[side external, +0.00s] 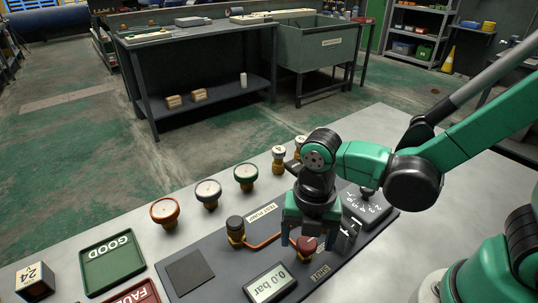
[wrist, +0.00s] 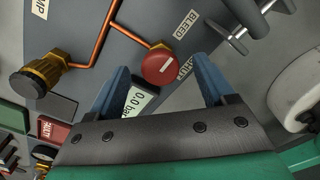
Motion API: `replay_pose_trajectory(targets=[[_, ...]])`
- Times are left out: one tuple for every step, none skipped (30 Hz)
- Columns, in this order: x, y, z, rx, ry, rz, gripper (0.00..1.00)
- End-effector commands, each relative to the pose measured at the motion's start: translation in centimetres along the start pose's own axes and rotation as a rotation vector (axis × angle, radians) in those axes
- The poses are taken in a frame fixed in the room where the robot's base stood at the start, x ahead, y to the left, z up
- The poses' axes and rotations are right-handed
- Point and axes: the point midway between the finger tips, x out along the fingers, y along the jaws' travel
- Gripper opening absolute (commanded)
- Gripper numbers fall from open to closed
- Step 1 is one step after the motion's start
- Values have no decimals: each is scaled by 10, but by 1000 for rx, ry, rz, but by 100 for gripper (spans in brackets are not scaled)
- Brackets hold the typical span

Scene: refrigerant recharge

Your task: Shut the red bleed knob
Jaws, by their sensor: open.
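The red bleed knob (wrist: 160,68) is round with a pale bar mark on its top. It sits on a brass fitting at the end of a copper pipe, by the BLEED and SHUT labels in the wrist view. In the side view the knob (side external: 306,244) is low on the dark panel, under my gripper (side external: 308,232). My gripper is open, pointing down, and its blue fingers (wrist: 164,76) lie to either side of the knob in the wrist view. A gap shows between each finger and the knob. Whether the fingertips reach down to knob height is hard to tell.
A display (side external: 270,283) reading 0.0 bar is in front of the knob. A black-capped brass fitting (side external: 236,231) stands left on the panel. A lever block (side external: 366,207) is close on the right. Gauges, including a green one (side external: 245,174), stand behind. A green GOOD tray (side external: 112,260) lies left.

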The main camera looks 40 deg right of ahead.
Motion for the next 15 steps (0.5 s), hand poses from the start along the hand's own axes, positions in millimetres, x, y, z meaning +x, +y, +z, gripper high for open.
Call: replay_pose_trajectory(targets=[[2, 0, 0, 0, 0, 0, 76], [2, 0, 0, 0, 0, 0, 76], [3, 0, 0, 1, 0, 0, 76], [3, 0, 0, 1, 0, 0, 76], [3, 0, 0, 1, 0, 0, 76], [3, 0, 0, 1, 0, 0, 76], [3, 0, 0, 1, 0, 0, 76], [3, 0, 0, 1, 0, 0, 76], [3, 0, 0, 1, 0, 0, 76], [3, 0, 0, 1, 0, 0, 76], [3, 0, 0, 1, 0, 0, 70], [3, 0, 0, 1, 0, 0, 58], [3, 0, 0, 1, 0, 0, 50], [3, 0, 0, 1, 0, 0, 41], [3, 0, 0, 1, 0, 0, 30]])
